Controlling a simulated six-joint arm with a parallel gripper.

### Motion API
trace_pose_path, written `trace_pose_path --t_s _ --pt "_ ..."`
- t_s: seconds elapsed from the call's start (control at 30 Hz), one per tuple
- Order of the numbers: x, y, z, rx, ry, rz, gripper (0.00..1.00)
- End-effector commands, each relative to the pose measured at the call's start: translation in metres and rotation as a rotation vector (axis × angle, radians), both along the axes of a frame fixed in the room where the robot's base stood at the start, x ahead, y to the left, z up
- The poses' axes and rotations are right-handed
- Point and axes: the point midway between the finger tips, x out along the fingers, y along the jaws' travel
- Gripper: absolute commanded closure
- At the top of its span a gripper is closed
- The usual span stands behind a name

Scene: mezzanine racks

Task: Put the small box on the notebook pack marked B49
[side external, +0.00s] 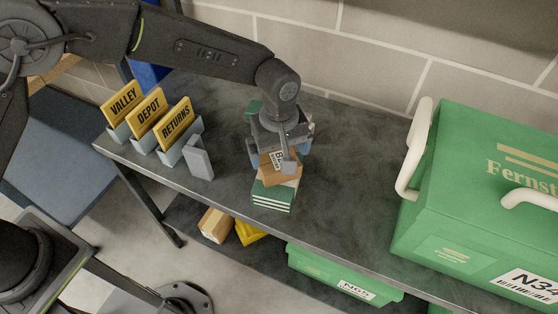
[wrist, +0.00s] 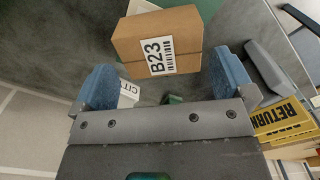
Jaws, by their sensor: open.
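A small brown box (wrist: 157,45) marked B23 shows in the wrist view, between and just beyond the blue fingertips of my gripper (wrist: 168,66). My gripper is open, with a gap beside the box. In the side view my gripper (side external: 277,150) is low over the brown box (side external: 283,170), hiding part of it and its label. A green notebook pack (side external: 272,195) with pale page edges lies at or under the box; whether they touch is unclear. I can read no B49 mark.
Yellow VALLEY, DEPOT and RETURNS signs (side external: 175,122) stand in grey holders on the left, with a grey block (side external: 198,158) beside them. A large green crate (side external: 470,190) fills the right. Bench space between is clear. A partly hidden white item (wrist: 128,88) shows lettering.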

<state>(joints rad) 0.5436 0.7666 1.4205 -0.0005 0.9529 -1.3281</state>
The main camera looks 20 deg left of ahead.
Motion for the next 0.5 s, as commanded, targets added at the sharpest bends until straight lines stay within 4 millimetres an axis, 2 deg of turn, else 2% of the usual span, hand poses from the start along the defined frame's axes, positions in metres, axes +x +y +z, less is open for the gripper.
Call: trace_pose_path --t_s 0.03,0.2,0.33,0.5 --pt "0.001 0.0 0.013 -0.003 -0.004 0.0 0.0" --pt "0.0 0.0 0.046 -0.001 -0.003 0.0 0.0" --pt "0.0 0.0 0.063 -0.001 -0.001 0.0 0.0" --pt "0.0 0.0 0.072 0.001 0.001 0.0 0.0"
